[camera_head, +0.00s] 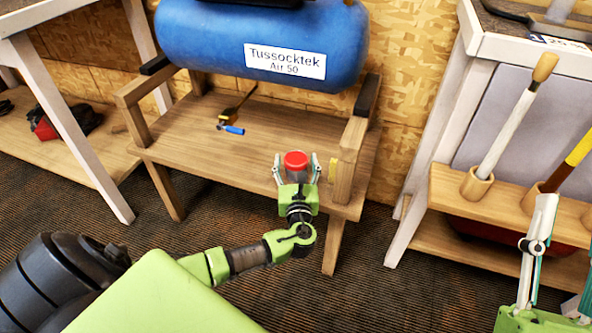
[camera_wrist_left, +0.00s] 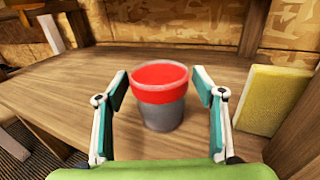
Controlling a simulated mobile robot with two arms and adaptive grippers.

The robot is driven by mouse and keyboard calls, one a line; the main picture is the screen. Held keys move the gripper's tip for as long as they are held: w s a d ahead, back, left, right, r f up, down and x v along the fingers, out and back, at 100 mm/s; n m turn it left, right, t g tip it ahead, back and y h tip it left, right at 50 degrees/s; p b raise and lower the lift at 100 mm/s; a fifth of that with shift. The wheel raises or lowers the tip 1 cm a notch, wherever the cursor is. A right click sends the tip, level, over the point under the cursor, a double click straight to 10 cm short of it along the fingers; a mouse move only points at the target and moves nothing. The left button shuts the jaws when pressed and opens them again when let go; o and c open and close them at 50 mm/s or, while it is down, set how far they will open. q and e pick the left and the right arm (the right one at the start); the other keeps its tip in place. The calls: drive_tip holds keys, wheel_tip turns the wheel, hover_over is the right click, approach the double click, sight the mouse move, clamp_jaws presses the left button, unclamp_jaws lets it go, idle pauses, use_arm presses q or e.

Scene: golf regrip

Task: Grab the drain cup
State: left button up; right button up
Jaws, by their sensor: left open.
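The drain cup (camera_head: 295,160) is a grey cup with a broad red band and red top. It stands upright on the wooden bench (camera_head: 225,148), near its right end. In the left wrist view the cup (camera_wrist_left: 160,97) sits in the middle, beyond and between the fingers. My left gripper (camera_head: 295,168) is open, with one finger on each side of the cup. In the left wrist view the left gripper (camera_wrist_left: 164,90) shows gaps between both fingertips and the cup. My right gripper (camera_head: 567,240) is partly cut off at the lower right; its fingers look apart and empty.
A blue air tank (camera_head: 265,40) sits above the bench. A yellow block (camera_wrist_left: 272,100) stands close right of the left gripper, beside the bench's post (camera_head: 350,150). A blue-handled tool (camera_head: 231,128) and a brush (camera_head: 240,105) lie farther left. A rack (camera_head: 500,205) holds upright shafts.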

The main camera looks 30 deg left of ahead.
use_arm(q)
drive_tip(key=c, duration=1.1)
